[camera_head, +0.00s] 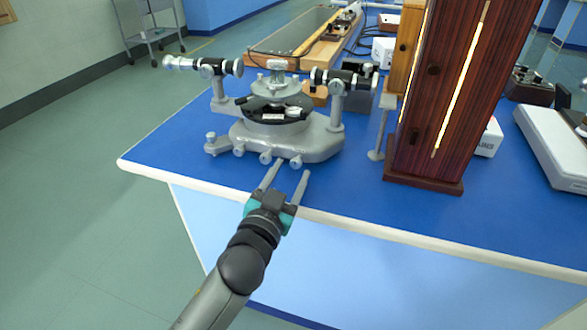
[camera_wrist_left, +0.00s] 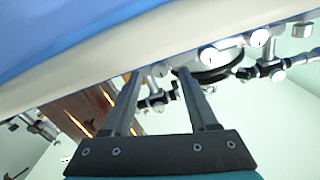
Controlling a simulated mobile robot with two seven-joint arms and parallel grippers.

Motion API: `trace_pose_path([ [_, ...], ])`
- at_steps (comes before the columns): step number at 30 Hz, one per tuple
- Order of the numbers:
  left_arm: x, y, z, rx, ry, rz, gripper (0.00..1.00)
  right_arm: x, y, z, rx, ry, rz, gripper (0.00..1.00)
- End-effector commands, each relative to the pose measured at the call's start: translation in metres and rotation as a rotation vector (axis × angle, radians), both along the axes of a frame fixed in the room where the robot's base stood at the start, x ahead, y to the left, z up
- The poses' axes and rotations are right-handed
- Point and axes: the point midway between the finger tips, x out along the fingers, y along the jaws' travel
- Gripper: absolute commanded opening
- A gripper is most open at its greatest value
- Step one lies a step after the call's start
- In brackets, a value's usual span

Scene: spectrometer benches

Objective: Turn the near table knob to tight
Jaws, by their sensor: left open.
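The grey spectrometer (camera_head: 320,147) stands on the blue bench top, with a round black table in its middle. Small round silver knobs stick out along the front of its base: a left one (camera_head: 239,152), a middle one (camera_head: 266,158) and a right one (camera_head: 296,162). I cannot tell how tight any is. My left gripper (camera_head: 288,171) is open and empty at the bench's front edge, its fingers pointing at the base front. In the left wrist view the spectrometer (camera_wrist_left: 215,75) appears upside down beyond the open fingers (camera_wrist_left: 158,74). My right gripper is out of view.
A tall dark wooden case (camera_head: 442,95) with lit slits stands right of the spectrometer. A long wooden-framed apparatus (camera_head: 290,40) lies behind it. The bench's pale front edge (camera_head: 340,220) runs beneath my left gripper. Bare blue surface lies left of the spectrometer.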

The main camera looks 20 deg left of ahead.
Motion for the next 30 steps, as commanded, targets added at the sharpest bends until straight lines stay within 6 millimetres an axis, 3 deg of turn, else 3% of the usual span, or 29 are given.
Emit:
trace_pose_path([
  [7, 0.021, -0.001, 0.0, 0.0, -0.001, 0.0, 0.59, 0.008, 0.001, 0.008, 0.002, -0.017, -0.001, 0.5],
  [19, 0.026, -0.001, 0.0, 0.0, 0.001, 0.0, 0.59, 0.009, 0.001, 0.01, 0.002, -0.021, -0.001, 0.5],
  [30, 0.025, -0.001, 0.0, 0.0, 0.001, 0.0, 0.17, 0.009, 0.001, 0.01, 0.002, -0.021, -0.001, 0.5],
])
